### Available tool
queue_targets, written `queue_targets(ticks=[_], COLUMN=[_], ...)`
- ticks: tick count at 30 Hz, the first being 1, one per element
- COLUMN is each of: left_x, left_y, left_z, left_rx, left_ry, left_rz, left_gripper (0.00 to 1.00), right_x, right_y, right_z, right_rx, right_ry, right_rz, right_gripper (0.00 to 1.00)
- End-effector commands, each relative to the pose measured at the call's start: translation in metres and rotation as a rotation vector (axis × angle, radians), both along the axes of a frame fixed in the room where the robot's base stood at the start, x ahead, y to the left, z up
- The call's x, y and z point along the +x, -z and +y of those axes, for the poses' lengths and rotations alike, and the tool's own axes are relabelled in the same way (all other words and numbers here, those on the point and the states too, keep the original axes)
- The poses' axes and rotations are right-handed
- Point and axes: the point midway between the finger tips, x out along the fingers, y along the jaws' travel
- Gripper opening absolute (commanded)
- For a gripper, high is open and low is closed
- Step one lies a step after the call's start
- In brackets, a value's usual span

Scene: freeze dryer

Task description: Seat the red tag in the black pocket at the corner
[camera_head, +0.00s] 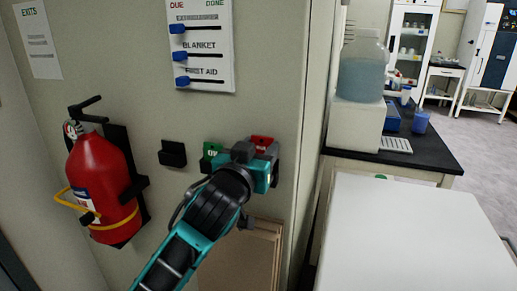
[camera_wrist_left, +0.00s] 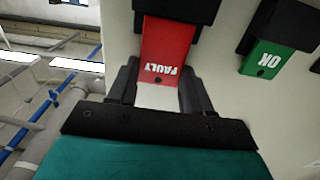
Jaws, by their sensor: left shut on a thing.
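The red tag (camera_wrist_left: 167,48), marked FAULT, shows upside down in the left wrist view. Its far end meets the black pocket (camera_wrist_left: 185,10) at the top edge; how deep it sits there I cannot tell. My left gripper (camera_wrist_left: 158,92) is shut on the tag, with one dark finger on each side of its pale near part. In the head view, the red tag (camera_head: 262,142) shows just above my left gripper (camera_head: 258,163), close to the wall's right edge. The gripper hides most of the pocket there. My right gripper is not in view.
A green OK tag (camera_head: 211,150) sits in a neighbouring pocket, and an empty black pocket (camera_head: 172,154) is further left. A red extinguisher (camera_head: 103,180) hangs at left. A slider board (camera_head: 204,45) is above. A white surface (camera_head: 410,235) stands at right.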

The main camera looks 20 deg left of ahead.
Motion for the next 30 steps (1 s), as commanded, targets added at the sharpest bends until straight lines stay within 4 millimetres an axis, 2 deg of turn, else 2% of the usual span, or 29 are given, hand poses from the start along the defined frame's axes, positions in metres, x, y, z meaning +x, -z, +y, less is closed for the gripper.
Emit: queue_targets(ticks=[11, 30], left_x=[0.0, 0.0], left_y=[0.001, 0.02], left_z=[0.0, 0.0], left_rx=[-0.001, -0.001], left_ry=[0.0, 0.0], left_rz=[0.0, 0.001], left_gripper=[0.21, 0.21], right_x=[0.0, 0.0], right_y=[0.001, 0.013], right_z=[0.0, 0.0], right_rx=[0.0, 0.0], right_ry=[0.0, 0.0], right_rz=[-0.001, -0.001], right_gripper=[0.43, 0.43])
